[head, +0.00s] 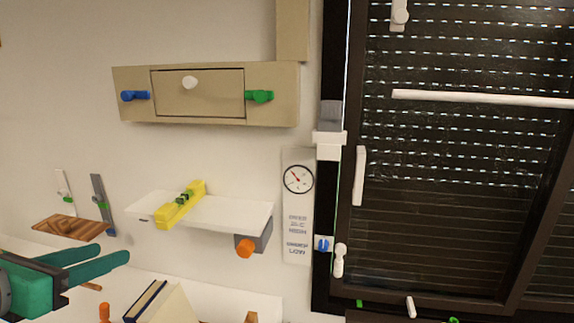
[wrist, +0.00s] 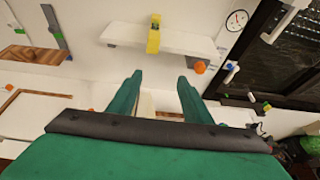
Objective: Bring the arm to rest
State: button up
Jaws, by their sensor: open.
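My gripper (head: 98,255) is at the lower left of the head view, with its two green fingers apart and nothing seen between them. In the wrist view my gripper (wrist: 160,82) points toward the wall, with its fingers spread on either side of a pale object below the shelf. The fingertips appear apart from the white wall shelf (head: 228,213), which also shows in the wrist view (wrist: 190,42). My arm behind the gripper is mostly out of view.
A yellow block (head: 172,212) sits on the shelf, with an orange knob (head: 244,249) below. A beige wall box (head: 285,95) hangs above. A wooden board (head: 72,226) is at left. Books (head: 165,305) stand on the desk. A dark framed window (head: 450,200) fills the right.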

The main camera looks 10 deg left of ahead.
jog(key=w+d+f+m+h, duration=0.1)
jog(key=w+d+f+h, duration=0.1)
jog(key=d+f+h, duration=0.45)
jog(key=w+d+f+m+h, duration=0.1)
jog(key=w+d+f+h, duration=0.15)
jog(key=d, duration=0.75)
jog(key=s+d+f+n+t+h, duration=0.2)
jog(key=s+d+n+h, duration=0.15)
jog(key=d, duration=0.45)
jog(key=s+d+f+n+t+h, duration=0.2)
jog(key=d+h, duration=0.3)
jog(key=d, duration=0.3)
jog(key=s+d+f+n+g+y, duration=0.1)
jog(key=s+d+f+n+y, duration=0.1)
jog(key=s+f+n+y, duration=0.7)
jog(key=s+d+f+n+g+y, duration=0.1)
jog(key=s+d+f+n+y, duration=0.2)
jog(key=s+f+n+y, duration=0.7)
jog(key=s+f+n, duration=0.5)
jog(key=f+n, duration=0.6)
jog(key=n, duration=0.3)
jog(key=shift+f, duration=0.2)
jog(key=shift+n, duration=0.25)
